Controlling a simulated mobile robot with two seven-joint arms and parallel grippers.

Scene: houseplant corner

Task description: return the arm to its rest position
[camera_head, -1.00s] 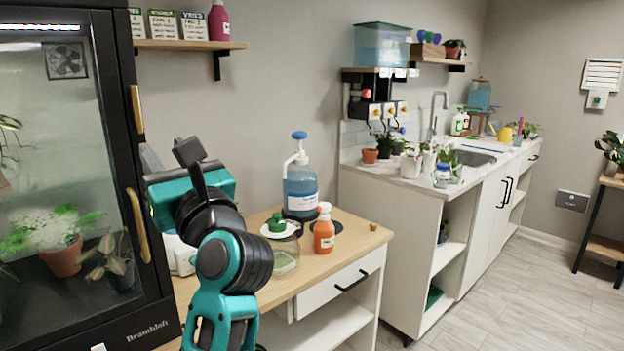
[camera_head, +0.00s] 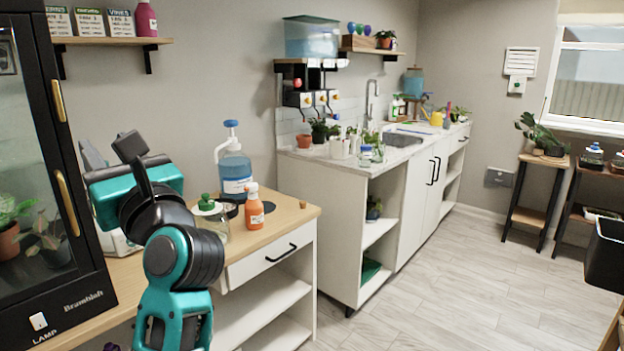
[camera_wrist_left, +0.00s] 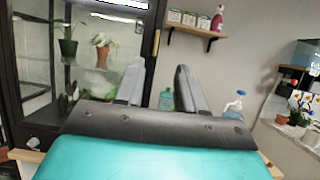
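My left arm (camera_head: 175,262) rises from the bottom left of the head view and is bent, with its gripper (camera_head: 108,152) held up in front of the counter and the dark cabinet. The two grey fingers stand apart. In the left wrist view the left gripper (camera_wrist_left: 158,78) points at the wall and cabinet, with nothing between its fingers. A blue bottle shows in the gap, well beyond them. My right arm and gripper are not in view.
The dark glass cabinet (camera_head: 75,285) stands close on the left. The wooden counter (camera_head: 283,217) holds a blue pump bottle (camera_head: 235,172), an orange bottle (camera_head: 254,212) and a green-lidded jar (camera_head: 212,219). The floor (camera_head: 440,290) is clear in the middle.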

